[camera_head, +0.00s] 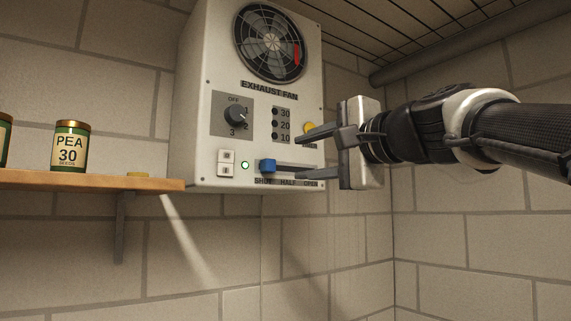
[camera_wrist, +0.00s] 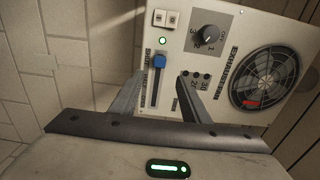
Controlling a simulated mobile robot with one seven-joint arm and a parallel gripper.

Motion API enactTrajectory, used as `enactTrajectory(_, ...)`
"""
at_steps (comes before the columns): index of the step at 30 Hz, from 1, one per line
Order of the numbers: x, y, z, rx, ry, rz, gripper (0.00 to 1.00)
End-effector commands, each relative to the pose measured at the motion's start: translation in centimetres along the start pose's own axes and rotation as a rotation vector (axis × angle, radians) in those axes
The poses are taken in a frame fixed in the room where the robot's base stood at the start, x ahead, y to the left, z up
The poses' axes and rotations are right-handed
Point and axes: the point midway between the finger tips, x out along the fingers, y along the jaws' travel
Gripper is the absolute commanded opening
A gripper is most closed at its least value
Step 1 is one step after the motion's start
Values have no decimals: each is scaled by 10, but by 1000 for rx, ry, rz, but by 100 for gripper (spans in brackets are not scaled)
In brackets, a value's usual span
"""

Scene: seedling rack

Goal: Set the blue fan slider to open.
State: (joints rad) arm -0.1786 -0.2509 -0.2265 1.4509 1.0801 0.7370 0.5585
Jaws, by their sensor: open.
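The blue fan slider (camera_head: 267,165) sits at the SHUT end of its horizontal slot, low on the exhaust fan box (camera_head: 205,100). It also shows in the wrist view (camera_wrist: 159,62) at the upper end of the slot. The slot runs right past HALF to OPEN. My gripper (camera_head: 302,153) is in front of the panel's right side, right of the slider, with its fingers apart and nothing between them. The lower finger overlaps the slot's right part in the head view. In the wrist view my fingers (camera_wrist: 163,95) reach toward the panel, on either side of the slot's line.
The panel also carries a dial (camera_head: 236,115), a lit green lamp (camera_head: 245,165), two white switches (camera_head: 226,163) and a yellow knob (camera_head: 309,129) partly behind my upper finger. A wooden shelf (camera_head: 90,181) with a PEA tin (camera_head: 70,146) stands to the left. The space below the box is clear.

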Motion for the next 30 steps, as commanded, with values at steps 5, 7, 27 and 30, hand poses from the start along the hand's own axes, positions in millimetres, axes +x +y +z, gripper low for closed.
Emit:
enactTrajectory(5, 42, -1, 0, 0, -2, 4, 42)
enactTrajectory(7, 58, 0, 1, 0, -2, 4, 42)
enactTrajectory(27, 122, 1, 0, -2, 0, 1, 42)
enactTrajectory(30, 122, 1, 0, -2, 0, 1, 42)
